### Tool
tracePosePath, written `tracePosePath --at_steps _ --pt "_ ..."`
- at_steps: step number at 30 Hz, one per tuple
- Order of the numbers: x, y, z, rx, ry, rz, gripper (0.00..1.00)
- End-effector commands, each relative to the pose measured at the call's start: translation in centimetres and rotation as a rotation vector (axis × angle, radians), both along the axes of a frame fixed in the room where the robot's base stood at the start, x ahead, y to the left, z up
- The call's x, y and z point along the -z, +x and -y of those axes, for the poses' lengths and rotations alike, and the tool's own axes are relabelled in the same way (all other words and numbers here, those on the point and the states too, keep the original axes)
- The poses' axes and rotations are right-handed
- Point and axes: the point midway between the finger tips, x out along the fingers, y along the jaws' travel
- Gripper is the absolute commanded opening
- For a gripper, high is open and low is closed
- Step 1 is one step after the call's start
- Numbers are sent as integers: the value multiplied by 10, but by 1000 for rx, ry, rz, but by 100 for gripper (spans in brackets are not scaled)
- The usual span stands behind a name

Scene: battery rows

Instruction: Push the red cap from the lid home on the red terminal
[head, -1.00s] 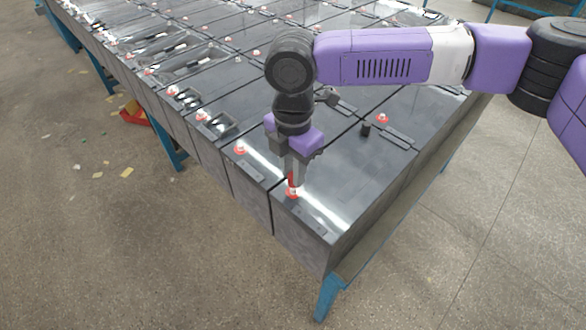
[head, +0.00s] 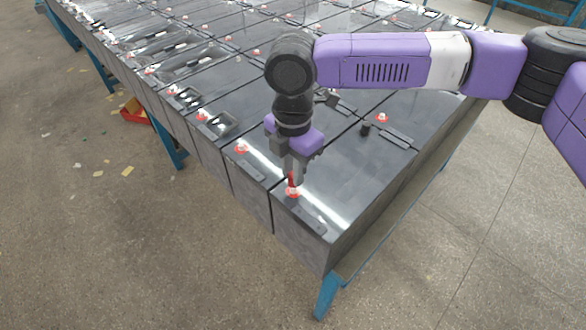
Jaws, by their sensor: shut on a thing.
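The red cap (head: 291,181) is between the fingertips of my gripper (head: 292,177), which is shut on it and points straight down. The cap is right above the red terminal (head: 292,192) on the lid of the nearest battery (head: 345,185). The cap's lower end meets the terminal in this view. I cannot tell how far it is seated, because the fingers hide part of it.
Rows of dark batteries with red terminals, such as one at the left (head: 242,149), fill the blue-legged bench (head: 327,297). A red container (head: 134,112) and scraps lie on the floor at the left. The floor at the front is clear.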

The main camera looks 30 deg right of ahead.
Motion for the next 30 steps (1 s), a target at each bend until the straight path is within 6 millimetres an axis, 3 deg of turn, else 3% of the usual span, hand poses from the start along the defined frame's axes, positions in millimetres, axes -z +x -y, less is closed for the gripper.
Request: tracePosePath --at_steps 30 --pt "12 0 0 0 0 0 0"
